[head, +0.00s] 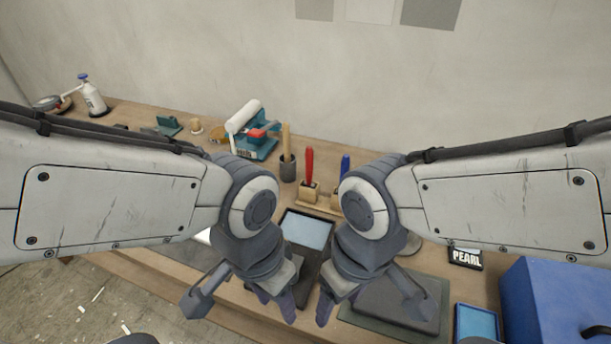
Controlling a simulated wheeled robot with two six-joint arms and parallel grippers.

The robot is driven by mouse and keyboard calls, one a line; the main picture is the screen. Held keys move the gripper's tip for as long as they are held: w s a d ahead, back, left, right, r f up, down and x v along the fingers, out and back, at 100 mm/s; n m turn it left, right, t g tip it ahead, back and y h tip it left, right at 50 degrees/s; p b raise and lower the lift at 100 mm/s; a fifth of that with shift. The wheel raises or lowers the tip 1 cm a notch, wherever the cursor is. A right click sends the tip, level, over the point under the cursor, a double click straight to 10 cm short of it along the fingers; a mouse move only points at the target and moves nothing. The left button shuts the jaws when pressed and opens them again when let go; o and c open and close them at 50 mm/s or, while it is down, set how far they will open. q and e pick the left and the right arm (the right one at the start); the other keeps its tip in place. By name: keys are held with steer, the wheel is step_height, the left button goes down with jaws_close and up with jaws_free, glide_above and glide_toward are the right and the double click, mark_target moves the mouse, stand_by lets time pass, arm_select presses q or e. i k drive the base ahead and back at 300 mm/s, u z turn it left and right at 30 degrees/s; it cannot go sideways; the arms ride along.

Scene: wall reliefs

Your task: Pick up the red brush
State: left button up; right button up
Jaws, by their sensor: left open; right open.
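The red brush (309,165) stands upright behind my grippers, near the back of the bench. Its red handle points up and its lower end sits in a small wooden holder (308,194), so its bristles are hidden. My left gripper (242,299) is open and empty, with its fingers pointing down over the front of the bench. My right gripper (372,304) is open and empty over a dark flat block to the right. Both grippers are apart from the brush and nearer to me than it is.
A blue-handled tool (345,164) stands close right of the red brush, partly hidden by my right arm. A dark cup (288,170) with a wooden-handled tool stands to its left. A dark-framed tray (306,230) lies in front. A blue box (560,305) is at right.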

mark_target(308, 154)
steer(key=u, duration=1.9)
steer(key=i, duration=0.95)
steer(key=z, duration=1.6)
